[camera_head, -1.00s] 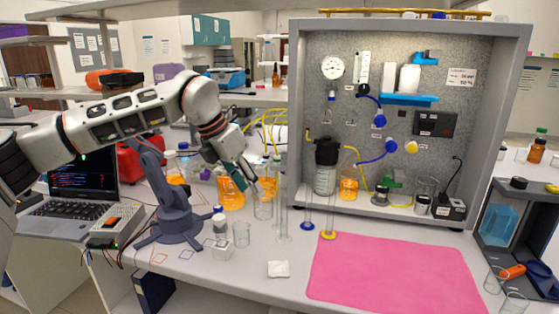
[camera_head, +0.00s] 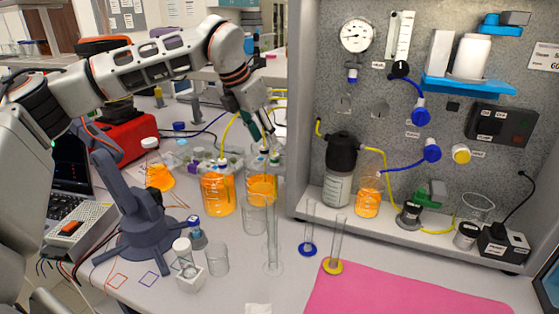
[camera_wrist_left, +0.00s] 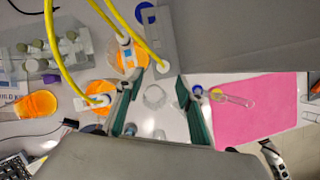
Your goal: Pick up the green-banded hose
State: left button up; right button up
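Yellow hoses (camera_wrist_left: 107,18) run in from the top of the left wrist view, with pale, dark-marked ends over orange-filled beakers. I cannot make out which one bears a green band. In the head view a yellow hose (camera_head: 229,128) hangs to the left of my left gripper (camera_head: 264,140). The gripper is above the orange beakers (camera_head: 217,192), close to the hose ends. In the left wrist view its two teal fingers (camera_wrist_left: 158,105) are apart with nothing held between them. An empty glass beaker shows below, between the fingers. My right gripper is out of view.
The grey panel rig (camera_head: 298,130) stands to the right. Tall glass cylinders (camera_head: 272,240) and an empty beaker (camera_head: 217,260) stand in front. A rack of vials (camera_wrist_left: 50,62) lies left of the hoses.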

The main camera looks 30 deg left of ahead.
aim_at(272, 156)
pick_arm(q)
jog(key=shift+w+d+f, duration=0.1)
jog(key=shift+d+f, duration=0.05)
jog(key=shift+f, duration=0.65)
jog(key=p+x, duration=0.1)
jog(key=x, duration=0.3)
jog(key=shift+d+f, duration=0.2)
jog(key=shift+w+f, duration=0.2)
jog(key=shift+f, duration=0.05)
jog(key=c, duration=0.7)
jog(key=shift+c, duration=1.1)
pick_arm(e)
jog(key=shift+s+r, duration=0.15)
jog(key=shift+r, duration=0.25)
